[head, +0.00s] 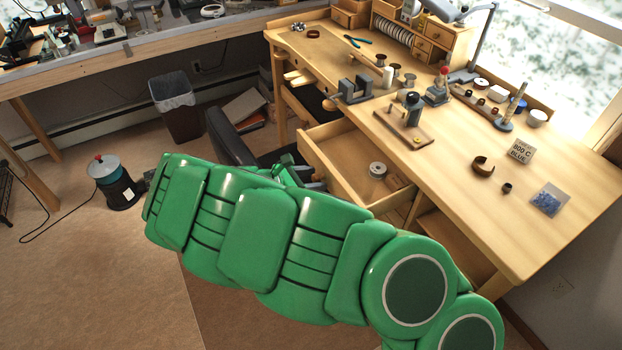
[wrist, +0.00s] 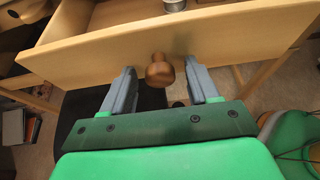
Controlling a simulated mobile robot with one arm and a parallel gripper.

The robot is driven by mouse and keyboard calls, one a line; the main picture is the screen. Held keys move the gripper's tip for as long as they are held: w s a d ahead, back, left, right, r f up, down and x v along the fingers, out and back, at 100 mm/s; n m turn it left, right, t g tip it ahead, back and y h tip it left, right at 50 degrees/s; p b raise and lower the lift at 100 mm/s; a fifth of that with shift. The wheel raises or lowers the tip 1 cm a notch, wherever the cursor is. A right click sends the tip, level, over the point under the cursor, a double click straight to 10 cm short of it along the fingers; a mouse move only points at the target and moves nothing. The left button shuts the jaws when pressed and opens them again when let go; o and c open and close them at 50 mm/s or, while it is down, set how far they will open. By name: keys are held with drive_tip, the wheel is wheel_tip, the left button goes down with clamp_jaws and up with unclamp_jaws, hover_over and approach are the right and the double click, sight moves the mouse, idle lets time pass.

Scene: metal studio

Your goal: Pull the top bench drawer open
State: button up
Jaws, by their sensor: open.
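The top bench drawer (head: 341,150) is pulled out from the wooden bench (head: 440,150), and its inside shows from above. A round metal tin (head: 377,170) lies in it. In the wrist view the pale drawer front (wrist: 225,45) spans the upper part, with a round brown wooden knob (wrist: 160,70) sticking out. My gripper (wrist: 165,85) is open, with one grey finger on each side of the knob and gaps between them. In the head view my green arm hides the drawer's near part and most of the gripper.
A dark chair (head: 230,138) stands left of the drawer, close to my arm. A waste bin (head: 178,107) and a dark canister (head: 113,182) stand on the floor. Tools and small parts lie on the bench top.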

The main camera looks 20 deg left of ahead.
drive_tip(key=shift+c, duration=0.4)
clamp_jaws()
drive_tip(key=s+a, duration=0.3)
drive_tip(key=shift+s+a, duration=0.15)
drive_tip(key=shift+a, duration=0.05)
drive_tip(key=shift+o, duration=0.4)
unclamp_jaws()
drive_tip(key=v, duration=0.7)
drive_tip(key=shift+s+a+r, duration=0.2)
drive_tip(key=shift+s+a, duration=0.05)
